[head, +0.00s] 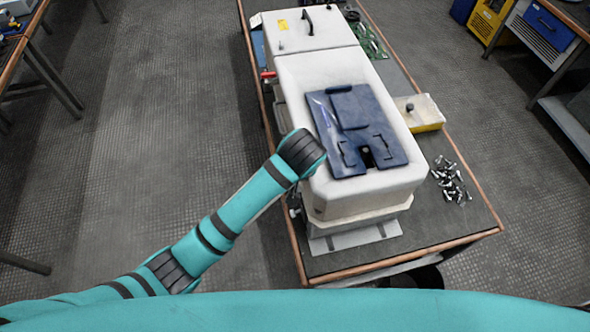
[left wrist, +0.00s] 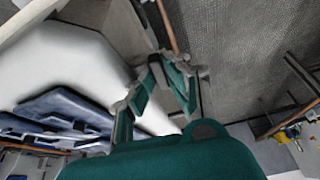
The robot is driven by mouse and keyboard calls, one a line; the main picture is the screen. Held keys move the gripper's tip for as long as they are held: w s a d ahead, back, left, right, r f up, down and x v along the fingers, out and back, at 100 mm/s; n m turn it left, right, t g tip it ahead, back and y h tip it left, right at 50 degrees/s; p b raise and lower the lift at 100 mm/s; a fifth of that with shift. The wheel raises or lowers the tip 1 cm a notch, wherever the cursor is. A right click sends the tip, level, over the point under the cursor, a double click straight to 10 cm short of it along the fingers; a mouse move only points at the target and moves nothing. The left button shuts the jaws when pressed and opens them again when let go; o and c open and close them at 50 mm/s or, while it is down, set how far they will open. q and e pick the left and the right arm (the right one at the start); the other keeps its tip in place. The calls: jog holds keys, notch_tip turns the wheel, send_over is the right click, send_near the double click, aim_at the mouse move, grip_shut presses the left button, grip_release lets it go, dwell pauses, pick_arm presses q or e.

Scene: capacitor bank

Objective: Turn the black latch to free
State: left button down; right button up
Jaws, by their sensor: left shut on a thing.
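My left gripper (left wrist: 164,68) shows in the left wrist view, at the side of the white housing (left wrist: 62,58). Its fingers are shut on a small dark piece (left wrist: 154,58), which looks like the black latch; the fingers partly cover it, so its turned position cannot be told. In the head view my left arm reaches to the left side of the white housing (head: 298,72), and its wrist hides the fingers and the latch. My right gripper is in neither view.
A dark blue panel (head: 377,134) with handles lies on the housing. A red handle (head: 267,74) sticks out on the left. The floor left is clear.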

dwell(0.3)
pick_arm(q)
jog(key=c, duration=1.3)
grip_release()
jog(key=shift+c, duration=0.2)
jog(key=shift+r, duration=0.1)
jog(key=shift+s+d+r, duration=0.1)
jog(key=shift+r, duration=0.15)
jog(key=v, duration=0.7)
jog(key=shift+r, duration=0.15)
